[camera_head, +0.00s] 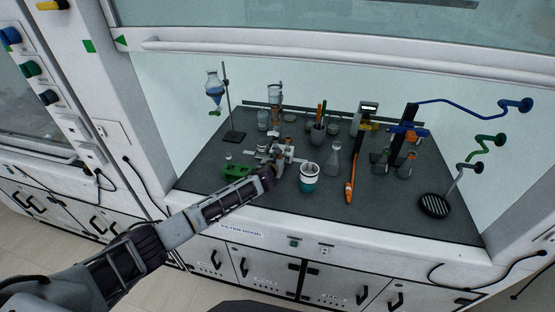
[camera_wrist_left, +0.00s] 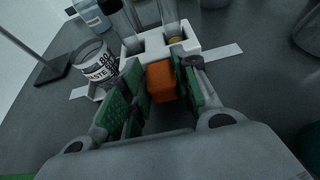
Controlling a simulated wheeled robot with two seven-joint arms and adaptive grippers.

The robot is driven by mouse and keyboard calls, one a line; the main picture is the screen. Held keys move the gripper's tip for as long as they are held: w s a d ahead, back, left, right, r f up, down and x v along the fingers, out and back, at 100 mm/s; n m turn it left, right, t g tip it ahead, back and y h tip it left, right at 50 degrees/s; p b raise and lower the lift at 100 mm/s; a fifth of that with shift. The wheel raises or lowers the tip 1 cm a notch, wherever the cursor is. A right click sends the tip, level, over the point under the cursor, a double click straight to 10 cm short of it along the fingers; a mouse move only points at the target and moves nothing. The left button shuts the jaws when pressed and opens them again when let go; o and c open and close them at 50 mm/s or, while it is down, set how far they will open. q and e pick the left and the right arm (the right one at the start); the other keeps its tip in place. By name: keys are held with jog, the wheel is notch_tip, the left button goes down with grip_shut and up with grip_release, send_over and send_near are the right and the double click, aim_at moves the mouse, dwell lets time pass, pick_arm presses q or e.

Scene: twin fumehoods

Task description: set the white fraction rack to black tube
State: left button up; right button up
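The white fraction rack (camera_wrist_left: 205,55) is at the top middle of the left wrist view, with clear tubes (camera_wrist_left: 167,15) standing in or over its square openings. A white strip (camera_wrist_left: 222,53) extends beside it on the bench. An orange block (camera_wrist_left: 161,80) is at the rack's near side. My left gripper (camera_wrist_left: 160,88) has its green pads on both sides of this block and appears shut on it. In the head view my left gripper (camera_head: 274,160) is at the rack, largely covering it. I cannot make out a black tube mark. My right gripper is not in view.
A beaker labelled as waste (camera_wrist_left: 97,66) stands just left of the rack. A white and teal cup (camera_head: 309,178), a flask (camera_head: 334,160) and an orange tool (camera_head: 350,178) are to the right.

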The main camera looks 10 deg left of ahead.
pick_arm(q)
jog(key=o, duration=0.3)
jog(key=shift+s+a+r, duration=0.1)
jog(key=shift+s, duration=0.1)
jog(key=shift+v, duration=5.8)
